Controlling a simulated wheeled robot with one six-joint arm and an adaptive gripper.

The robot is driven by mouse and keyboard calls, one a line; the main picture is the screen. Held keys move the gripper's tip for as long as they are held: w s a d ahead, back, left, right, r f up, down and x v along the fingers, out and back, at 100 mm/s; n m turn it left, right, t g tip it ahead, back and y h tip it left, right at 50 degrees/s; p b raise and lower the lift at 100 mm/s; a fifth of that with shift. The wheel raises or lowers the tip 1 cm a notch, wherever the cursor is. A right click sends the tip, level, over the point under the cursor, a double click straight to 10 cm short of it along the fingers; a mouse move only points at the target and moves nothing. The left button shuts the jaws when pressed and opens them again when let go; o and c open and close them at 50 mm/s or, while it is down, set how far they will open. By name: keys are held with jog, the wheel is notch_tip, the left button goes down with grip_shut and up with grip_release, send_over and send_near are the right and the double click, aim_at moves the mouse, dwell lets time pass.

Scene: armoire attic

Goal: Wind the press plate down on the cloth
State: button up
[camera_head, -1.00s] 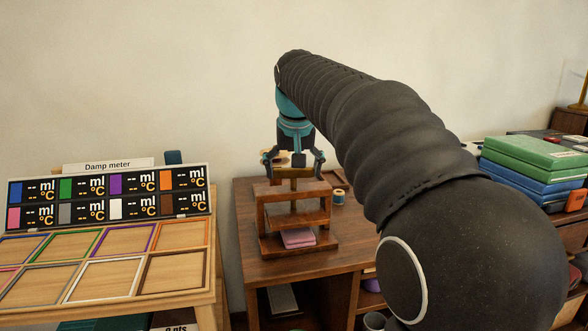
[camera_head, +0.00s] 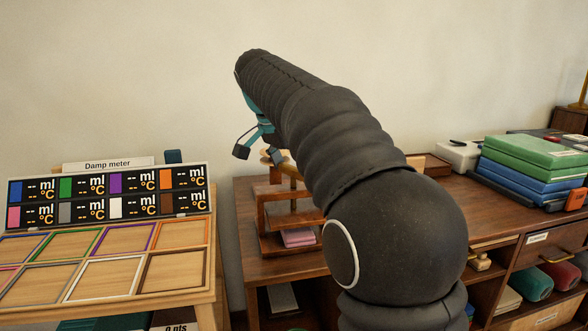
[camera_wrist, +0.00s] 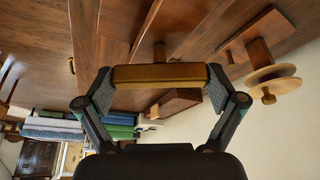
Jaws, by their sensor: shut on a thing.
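The wooden press (camera_head: 262,215) stands on the brown table at left centre, partly hidden by my arm. Its press plate (camera_head: 290,220) hangs level above the folded pink cloth (camera_head: 297,237), with a gap between them. In the wrist view the press's brass-coloured handle bar (camera_wrist: 160,76) lies across between my two fingers, with the screw behind it. My gripper (camera_wrist: 160,82) is shut on this bar.
The damp meter (camera_head: 108,195) with its framed board stands to the left. Stacked green and blue boxes (camera_head: 530,165) lie on the table at right. In the wrist view a wooden piece with round discs (camera_wrist: 268,82) is beside the press.

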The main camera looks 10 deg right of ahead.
jog(key=shift+m+g, duration=0.6)
jog(key=shift+m, duration=1.1)
jog(key=o, duration=0.8)
jog(key=shift+h, duration=0.3)
jog(key=shift+v, duration=3.75)
